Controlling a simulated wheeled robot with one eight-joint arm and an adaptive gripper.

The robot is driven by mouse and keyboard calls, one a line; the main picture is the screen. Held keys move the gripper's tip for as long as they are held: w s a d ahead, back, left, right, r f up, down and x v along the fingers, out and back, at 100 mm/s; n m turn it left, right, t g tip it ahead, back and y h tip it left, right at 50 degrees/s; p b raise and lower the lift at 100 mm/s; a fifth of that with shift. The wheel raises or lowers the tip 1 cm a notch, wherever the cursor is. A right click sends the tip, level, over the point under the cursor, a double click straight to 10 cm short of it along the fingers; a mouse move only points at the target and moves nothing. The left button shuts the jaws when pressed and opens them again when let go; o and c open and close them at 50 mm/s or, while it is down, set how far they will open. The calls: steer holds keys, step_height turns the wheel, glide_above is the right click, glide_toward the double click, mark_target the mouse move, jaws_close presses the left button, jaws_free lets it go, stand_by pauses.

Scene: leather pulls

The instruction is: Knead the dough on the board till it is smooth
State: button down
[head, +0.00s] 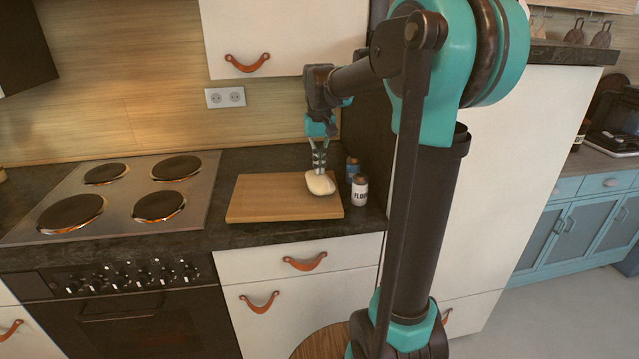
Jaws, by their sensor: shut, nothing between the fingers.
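The pale dough (320,184) is a rounded lump on the right part of the wooden board (262,198). The board lies flat on the dark counter, right of the hob. My gripper (319,170) points down right over the dough, shut and empty. Its tips are at the dough's upper edge in the picture; I cannot tell if they press into it. Surface smoothness is too small to judge.
A jar labelled flour (360,190) stands just right of the board, with a blue container (352,168) behind it. The hob (120,194) with its burners is to the left. A dark upright panel and tall white cabinet (490,170) bound the right.

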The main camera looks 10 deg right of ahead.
steer(key=shift+s+f, duration=0.1)
steer(key=shift+f, duration=0.1)
steer(key=shift+r, duration=0.1)
steer(key=shift+r, duration=1.65)
steer(key=shift+w, duration=0.55)
steer(key=shift+f, duration=1.5)
